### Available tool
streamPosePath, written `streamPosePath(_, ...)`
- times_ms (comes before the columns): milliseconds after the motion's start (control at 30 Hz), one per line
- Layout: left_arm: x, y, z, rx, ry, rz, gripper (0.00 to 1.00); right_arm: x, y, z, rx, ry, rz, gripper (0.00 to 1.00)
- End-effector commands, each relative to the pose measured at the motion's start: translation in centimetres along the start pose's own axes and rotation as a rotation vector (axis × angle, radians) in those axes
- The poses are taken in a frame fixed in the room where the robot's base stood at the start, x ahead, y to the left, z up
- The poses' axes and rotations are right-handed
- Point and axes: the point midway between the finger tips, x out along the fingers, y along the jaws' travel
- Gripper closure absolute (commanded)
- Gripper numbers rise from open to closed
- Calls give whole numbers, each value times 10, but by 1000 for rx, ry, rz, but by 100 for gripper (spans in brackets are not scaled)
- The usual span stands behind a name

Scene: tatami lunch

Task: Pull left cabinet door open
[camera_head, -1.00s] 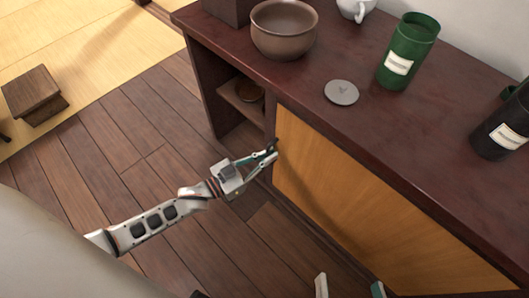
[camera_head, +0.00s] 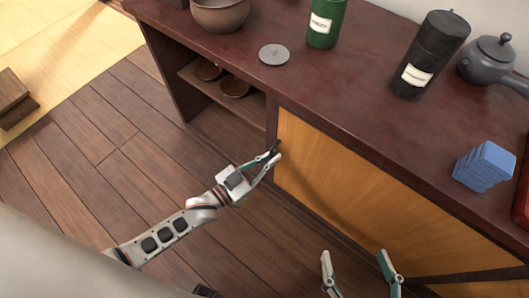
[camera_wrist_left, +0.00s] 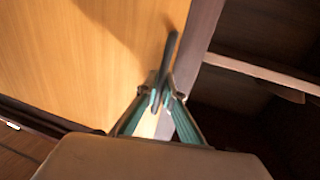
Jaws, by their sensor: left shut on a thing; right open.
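The left cabinet door (camera_head: 330,180) is a light wood panel under the dark counter. Its left edge lies beside a dark upright post, and it looks about flush with the cabinet front. My left gripper (camera_head: 273,156) is at this left edge. In the left wrist view, the gripper (camera_wrist_left: 167,98) is shut on a slim dark handle (camera_wrist_left: 172,52) in front of the door panel (camera_wrist_left: 95,60). The handle's lower end is between the fingertips. My right gripper (camera_head: 360,258) is open and empty, low in front of the door.
The counter (camera_head: 345,90) holds a brown bowl (camera_head: 220,14), grey lid (camera_head: 274,54), green canister (camera_head: 326,20), black canister (camera_head: 430,55), teapot (camera_head: 487,62) and blue stack (camera_head: 484,166). An open shelf (camera_head: 250,98) with small bowls is left of the door. The wooden floor (camera_head: 110,170) is clear.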

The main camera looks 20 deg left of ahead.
Motion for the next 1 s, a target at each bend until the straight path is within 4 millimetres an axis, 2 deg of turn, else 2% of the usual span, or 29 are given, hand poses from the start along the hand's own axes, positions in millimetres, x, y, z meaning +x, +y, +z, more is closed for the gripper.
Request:
streamPosePath(200,1,13,1,-1,-2,1,100,0,1,-2,-12,2,3,27)
streamPosePath(700,2,17,2,-1,-4,1,100,0,2,-2,-14,1,4,27)
streamPosePath(733,2,17,2,-1,-4,1,88,0,1,-2,-14,1,4,27)
streamPosePath(767,2,17,2,-1,-4,1,80,0,1,-2,-13,1,4,27)
streamPosePath(800,2,17,2,-1,-4,1,76,0,1,-2,-13,1,4,27)
streamPosePath(1000,2,16,1,0,-2,0,76,0,1,-2,-13,2,4,27)
